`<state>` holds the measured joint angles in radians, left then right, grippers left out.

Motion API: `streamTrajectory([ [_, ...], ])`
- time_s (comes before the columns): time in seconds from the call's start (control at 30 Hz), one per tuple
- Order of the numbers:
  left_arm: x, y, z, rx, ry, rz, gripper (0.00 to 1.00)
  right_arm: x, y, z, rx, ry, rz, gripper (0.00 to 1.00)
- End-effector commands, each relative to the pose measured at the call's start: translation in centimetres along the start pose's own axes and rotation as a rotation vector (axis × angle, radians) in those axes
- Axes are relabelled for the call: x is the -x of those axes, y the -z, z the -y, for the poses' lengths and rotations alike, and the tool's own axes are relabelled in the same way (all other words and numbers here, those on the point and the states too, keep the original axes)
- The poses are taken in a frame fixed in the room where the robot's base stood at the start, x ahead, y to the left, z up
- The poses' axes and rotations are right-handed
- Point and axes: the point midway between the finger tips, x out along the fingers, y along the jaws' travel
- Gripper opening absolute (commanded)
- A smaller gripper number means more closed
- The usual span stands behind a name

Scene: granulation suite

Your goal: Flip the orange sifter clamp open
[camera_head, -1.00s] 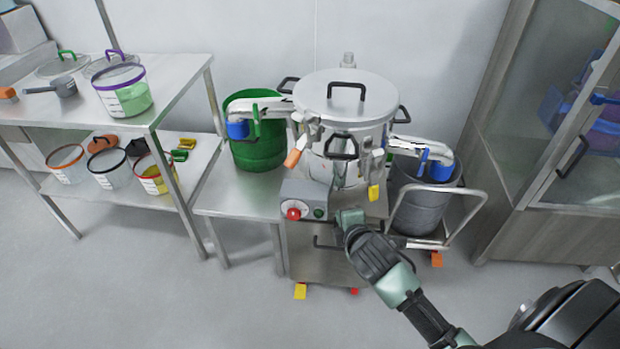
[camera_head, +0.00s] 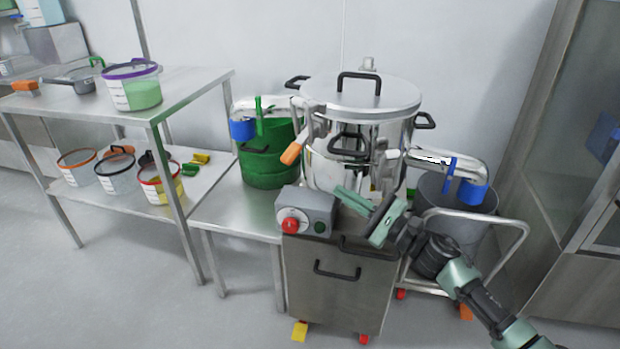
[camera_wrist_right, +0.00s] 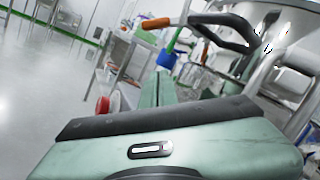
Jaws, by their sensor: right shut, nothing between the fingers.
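The sifter (camera_head: 360,105) is a shiny steel drum with a lid and black handles, on a steel cabinet in the head view. The orange sifter clamp (camera_head: 291,152) hangs at the drum's left front, its orange grip slanting down to the left. My left gripper is not in view.
A grey control box (camera_head: 307,210) with a red knob sits below the clamp. A green bin (camera_head: 268,160) stands left of the sifter, a grey bin (camera_head: 432,195) right. A shelf table (camera_head: 190,85) holds tubs. Open floor lies in front.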

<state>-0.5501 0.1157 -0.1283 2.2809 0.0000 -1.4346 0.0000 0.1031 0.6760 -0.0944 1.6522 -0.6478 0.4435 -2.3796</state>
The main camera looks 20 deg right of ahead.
Motion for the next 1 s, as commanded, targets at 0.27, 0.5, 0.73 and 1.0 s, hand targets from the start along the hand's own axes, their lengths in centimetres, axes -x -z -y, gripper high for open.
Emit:
streamTrajectory([
  [0.27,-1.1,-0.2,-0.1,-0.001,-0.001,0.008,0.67,-4.2,-0.3,0.3,0.004,0.000,0.004,0.00],
  [0.5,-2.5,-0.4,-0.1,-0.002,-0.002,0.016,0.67,-9.6,-0.3,0.2,0.001,0.000,0.004,0.00],
  [0.73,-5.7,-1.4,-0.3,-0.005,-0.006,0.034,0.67,-10.4,-2.8,0.1,0.001,-0.003,0.002,0.00],
  [1.0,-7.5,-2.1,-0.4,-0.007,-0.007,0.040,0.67,-10.7,-4.0,0.0,-0.001,-0.001,0.000,0.00],
])
